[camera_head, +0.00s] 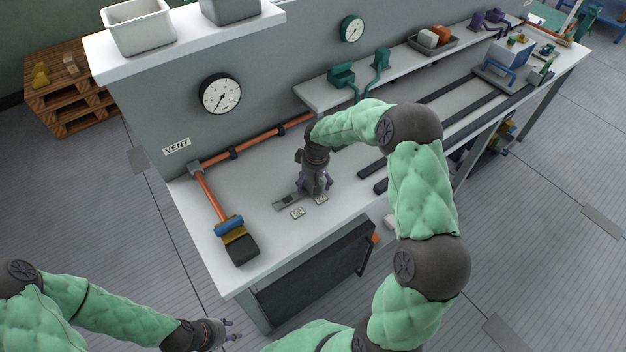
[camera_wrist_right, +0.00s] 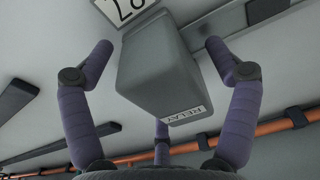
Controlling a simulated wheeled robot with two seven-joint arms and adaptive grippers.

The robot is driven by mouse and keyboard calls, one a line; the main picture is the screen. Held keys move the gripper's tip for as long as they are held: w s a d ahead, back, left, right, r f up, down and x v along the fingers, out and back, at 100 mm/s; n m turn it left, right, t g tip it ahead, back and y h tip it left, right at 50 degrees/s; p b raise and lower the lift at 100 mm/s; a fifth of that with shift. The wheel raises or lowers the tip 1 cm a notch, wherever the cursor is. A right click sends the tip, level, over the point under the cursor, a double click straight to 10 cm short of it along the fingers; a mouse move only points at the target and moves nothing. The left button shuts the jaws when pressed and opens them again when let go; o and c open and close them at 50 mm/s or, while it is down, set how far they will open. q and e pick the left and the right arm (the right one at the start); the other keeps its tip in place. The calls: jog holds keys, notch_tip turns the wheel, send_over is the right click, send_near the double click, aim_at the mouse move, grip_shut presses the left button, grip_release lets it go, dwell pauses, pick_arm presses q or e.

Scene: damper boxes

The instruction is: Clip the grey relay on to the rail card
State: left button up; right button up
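The grey relay (camera_wrist_right: 160,65), a tapered block with a white RELAY label, sits between the fingers of my right gripper (camera_wrist_right: 158,60) in the right wrist view. Gaps show between the fingers and its sides, so the gripper looks open around it. In the head view my right gripper (camera_head: 318,186) is low over the bench and hides the relay. A grey strip (camera_head: 287,203), which looks like the rail card, lies left of the gripper; a similar strip (camera_wrist_right: 240,27) shows in the wrist view. My left gripper (camera_head: 222,334) is open and empty, away from the bench.
Small numbered white tags (camera_head: 297,212) lie by the strip; one reading 28 (camera_wrist_right: 125,8) is beside the relay. An orange pipe (camera_head: 252,140) runs along the wall, with a dark-ended fitting (camera_head: 240,248) at front left. Dark rails (camera_head: 420,135) lie to the right.

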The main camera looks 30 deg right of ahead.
jog(key=shift+r, duration=0.1)
jog(key=r, duration=0.4)
jog(key=s+r, duration=0.1)
jog(key=r, duration=0.6)
jog(key=shift+s+r, duration=0.25)
jog(key=shift+r, duration=0.15)
jog(key=shift+r, duration=0.1)
